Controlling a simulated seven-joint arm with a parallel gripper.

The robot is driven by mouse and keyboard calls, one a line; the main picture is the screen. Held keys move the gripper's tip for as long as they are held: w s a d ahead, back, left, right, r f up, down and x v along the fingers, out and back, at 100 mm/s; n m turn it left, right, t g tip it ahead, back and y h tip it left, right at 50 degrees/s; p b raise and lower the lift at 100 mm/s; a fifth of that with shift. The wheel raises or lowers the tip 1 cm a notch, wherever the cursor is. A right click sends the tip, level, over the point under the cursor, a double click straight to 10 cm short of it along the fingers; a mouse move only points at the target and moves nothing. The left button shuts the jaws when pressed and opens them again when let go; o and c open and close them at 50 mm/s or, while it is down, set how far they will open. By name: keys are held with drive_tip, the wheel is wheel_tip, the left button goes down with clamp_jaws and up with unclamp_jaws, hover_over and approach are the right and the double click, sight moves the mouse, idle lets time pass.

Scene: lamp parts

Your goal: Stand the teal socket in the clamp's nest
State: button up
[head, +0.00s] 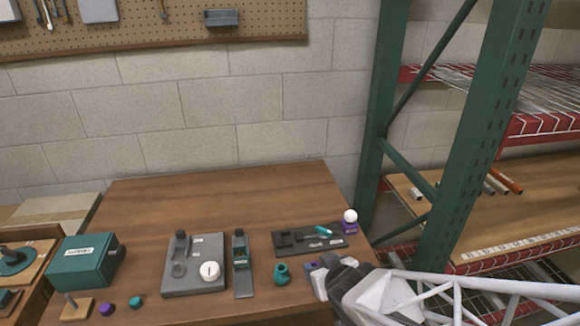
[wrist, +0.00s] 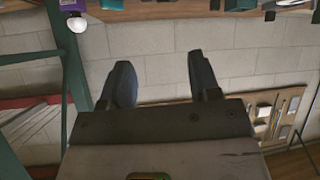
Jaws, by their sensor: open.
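The teal socket (head: 282,274) stands on the table in the head view, apart from other parts, just left of my gripper. A grey plate (head: 180,290) with a dark upright post, a round recess and a white round knob lies farther left. A narrow grey device (head: 241,262) with a teal part stands between the plate and the socket. I cannot tell surely which of these two is the clamp. My gripper (head: 330,270) is low at the table's right front. Its fingers are apart and empty in the wrist view (wrist: 162,82).
A dark tray (head: 292,242) with small parts lies behind the socket. A purple block with a white ball (head: 350,221) stands at its right end. A teal box (head: 84,261) and small purple and teal pieces lie left. A green rack post (head: 383,120) rises at right. The table's back is clear.

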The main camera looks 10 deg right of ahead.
drive_tip(key=s+d+r+m+g+h, duration=0.1)
drive_tip(key=s+r+g, duration=0.3)
drive_tip(key=r, duration=0.4)
drive_tip(key=s+d+r+m+g+h, duration=0.1)
drive_tip(key=s+r+m+g, duration=0.1)
drive_tip(key=s+r+g, duration=0.2)
wheel_tip(320, 180, up, 4)
drive_tip(key=s, duration=0.2)
drive_tip(key=shift+s+r+g, duration=0.25)
drive_tip(key=shift+s+g, duration=0.05)
drive_tip(key=o, duration=0.4)
